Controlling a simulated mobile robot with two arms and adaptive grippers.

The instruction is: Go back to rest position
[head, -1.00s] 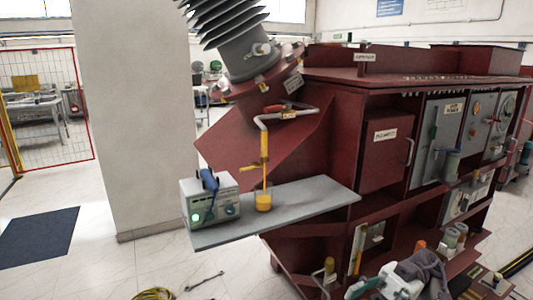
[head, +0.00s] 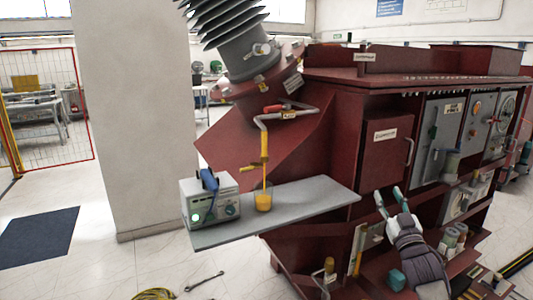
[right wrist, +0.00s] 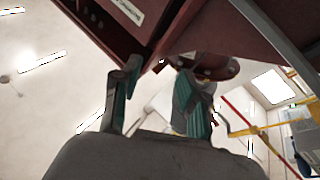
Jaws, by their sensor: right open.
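My right gripper (head: 388,195) is in the lower right of the head view. It is raised in front of the red transformer cabinet, with its two fingers pointing up and apart. It is open, with nothing between the fingers. In the right wrist view the open fingers (right wrist: 158,82) show with a gap between them, below dark red panels. My left gripper is not in view.
A grey shelf (head: 325,190) juts out left of my gripper. A closed red door (head: 386,150) with a handle is behind my gripper. A wrench (head: 204,281) lies on the floor.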

